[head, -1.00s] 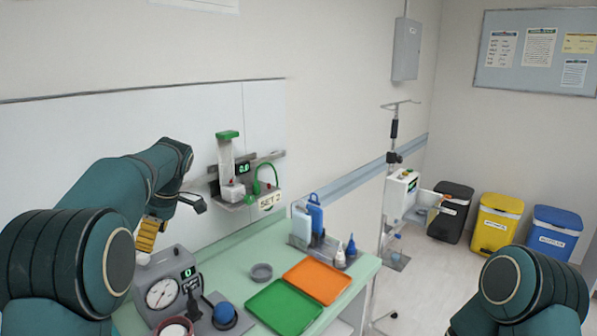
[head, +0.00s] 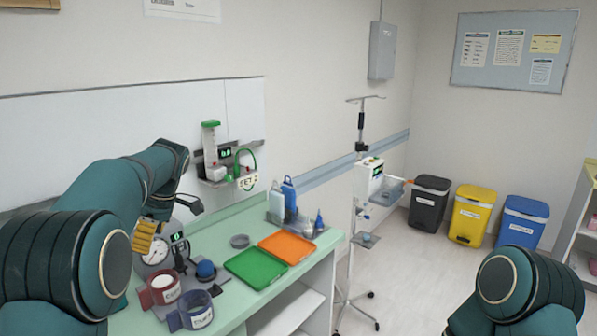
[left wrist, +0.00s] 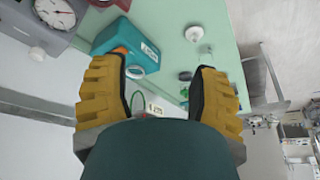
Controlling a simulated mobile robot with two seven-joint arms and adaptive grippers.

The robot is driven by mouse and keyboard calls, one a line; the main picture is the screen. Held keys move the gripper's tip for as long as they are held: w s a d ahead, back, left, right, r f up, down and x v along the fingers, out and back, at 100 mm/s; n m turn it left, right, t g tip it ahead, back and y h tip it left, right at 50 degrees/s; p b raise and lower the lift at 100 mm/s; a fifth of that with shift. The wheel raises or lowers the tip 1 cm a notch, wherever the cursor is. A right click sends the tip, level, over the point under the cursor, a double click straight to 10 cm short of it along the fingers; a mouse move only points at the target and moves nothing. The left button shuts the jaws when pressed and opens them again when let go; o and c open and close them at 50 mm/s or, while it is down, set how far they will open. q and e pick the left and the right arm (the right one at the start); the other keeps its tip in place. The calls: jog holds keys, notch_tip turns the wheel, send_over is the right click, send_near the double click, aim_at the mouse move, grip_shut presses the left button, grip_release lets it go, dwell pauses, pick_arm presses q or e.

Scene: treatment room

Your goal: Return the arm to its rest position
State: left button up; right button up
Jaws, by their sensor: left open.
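My left arm (head: 120,185) comes in from the left, bent at the elbow. My left gripper (head: 147,235) hangs at its end in front of the gauge unit on the green counter. In the left wrist view the two yellow-ridged fingers of the left gripper (left wrist: 158,68) stand wide apart. Nothing is held between them. A teal box (left wrist: 125,42) lies beyond the left finger in that view. Part of my right arm (head: 520,290) shows at the lower right; its gripper is out of view.
The counter (head: 208,243) bears a gauge unit (head: 158,252), red (head: 160,290) and blue (head: 195,310) cups, a green tray (head: 256,267) and an orange tray (head: 287,247). A wheeled stand (head: 350,240) is beside it. Open floor (head: 420,265) lies to the right, before several bins.

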pick_arm(q)
jog(key=d+f+m+h, duration=0.1)
jog(key=d+f+m, duration=0.15)
jog(key=f, duration=0.65)
jog(key=d+f+m+h, duration=0.2)
jog(key=f+m, duration=0.2)
jog(key=f, duration=0.5)
jog(key=s+d+f+m+h, duration=0.1)
jog(key=s+d+f+m, duration=0.1)
jog(key=s+d+f, duration=0.35)
jog(key=s+d+f+m+h, duration=0.1)
jog(key=s+d+f+m, duration=0.1)
jog(key=f, duration=0.6)
jog(key=s+d+f+m+t+h, duration=0.1)
jog(key=s+d+f+m, duration=0.2)
jog(key=s, duration=0.7)
jog(key=s+d+f+m+t+h, duration=0.1)
jog(key=s+d+f+m+h, duration=0.1)
jog(key=s+d+f, duration=0.3)
jog(key=s+d+m, duration=0.1)
jog(key=s+d, duration=0.2)
jog(key=s, duration=0.1)
jog(key=shift+s+d+f+m, duration=0.2)
jog(key=shift+s+m, duration=0.15)
